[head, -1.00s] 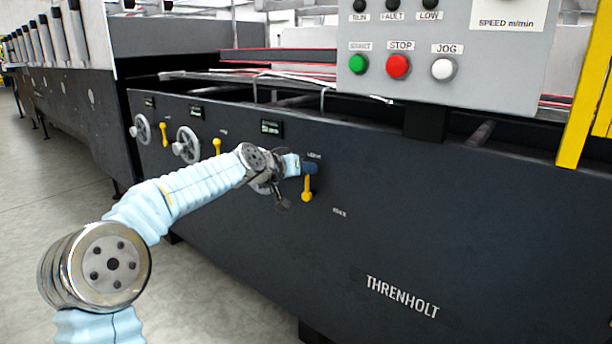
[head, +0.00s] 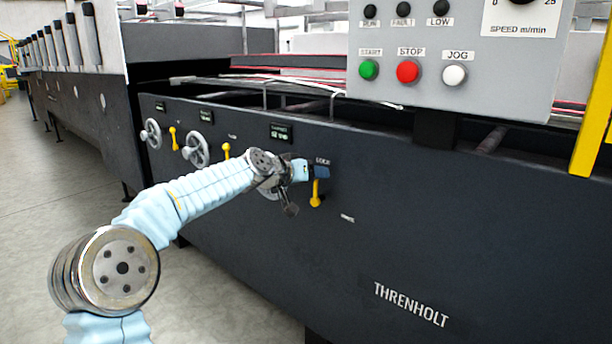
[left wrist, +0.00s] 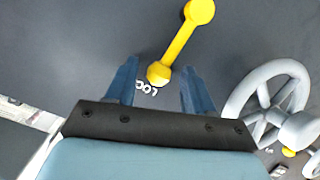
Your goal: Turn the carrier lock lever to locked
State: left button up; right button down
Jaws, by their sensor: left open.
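My right gripper is not in view.
A grey handwheel (left wrist: 275,105) is close beside the right finger in the left wrist view. More handwheels (head: 196,149) and yellow levers (head: 226,150) sit to the left. The button box (head: 450,60) overhangs at the upper right. The panel right of the lever is mostly bare.

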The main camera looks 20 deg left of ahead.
pick_arm(q)
jog(key=b+v, duration=0.3)
jog(key=v, duration=1)
jog(key=shift+s, duration=0.3)
jog(key=shift+r, duration=0.1)
jog(key=w+d+f+n+g, duration=0.1)
jog(key=w+f+g, duration=0.15)
jog(key=f, duration=1.25)
jog(key=s+d+f+g, duration=0.1)
jog(key=s+d+f, duration=0.15)
jog(key=f, duration=0.65)
jog(key=s+d+f+n+g, duration=0.1)
jog(key=d+f+g, duration=0.15)
jog(key=f, duration=0.65)
jog(key=s+d+f+g, duration=0.1)
jog(key=d+f, duration=0.2)
jog(key=f, duration=0.6)
jog(key=s+d+f+g, duration=0.3)
jog(key=s+d+f, duration=0.2)
jog(key=s+f, duration=0.65)
jog(key=s+d+f+g, duration=0.2)
jog(key=s+d+f, duration=0.2)
jog(key=s+f, duration=0.8)
jog(key=s+r+m+p, duration=0.1)
jog(key=s+r+p, duration=0.2)
jog(key=r+p, duration=0.9)
notch_tip(320, 180, up, 4)
jog(key=shift+d+f+y+p, duration=0.25)
jog(key=shift+d+y+p, duration=0.05)
jog(key=shift+d+p, duration=0.1)
